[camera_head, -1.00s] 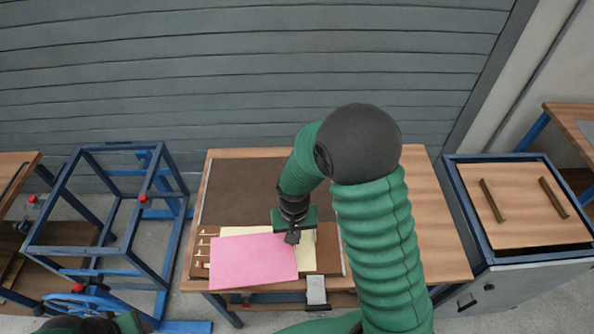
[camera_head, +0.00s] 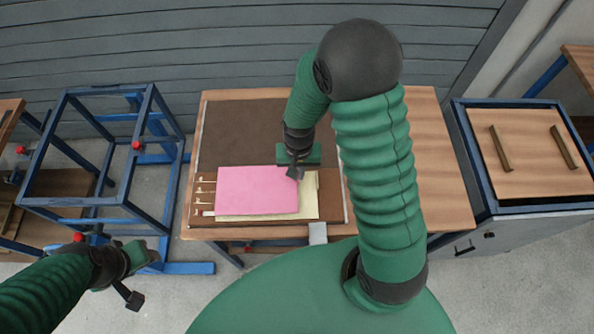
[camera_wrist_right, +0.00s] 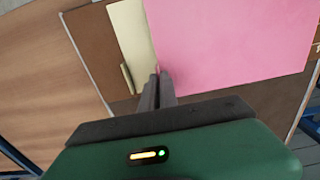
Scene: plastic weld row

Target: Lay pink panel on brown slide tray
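The pink panel (camera_head: 257,190) lies flat over a cream panel (camera_head: 309,200), which shows along its right and front edges. Both are over the brown slide tray (camera_head: 331,196) at the table's front; whether the pink panel touches the cream one I cannot tell. My right gripper (camera_head: 296,173) is at the pink panel's far right corner. In the right wrist view its fingers (camera_wrist_right: 158,88) are close together at the edge of the pink panel (camera_wrist_right: 230,40), shut on it. My left gripper (camera_head: 141,277) is low at the left, away from the table; its opening is unclear.
A dark brown mat (camera_head: 245,125) covers the table behind the tray. Small cream pegs (camera_head: 206,190) line the tray's left side. A blue frame (camera_head: 105,150) stands left, and a blue-edged cabinet (camera_head: 525,150) with a handled wooden top stands right. The table's right side is bare.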

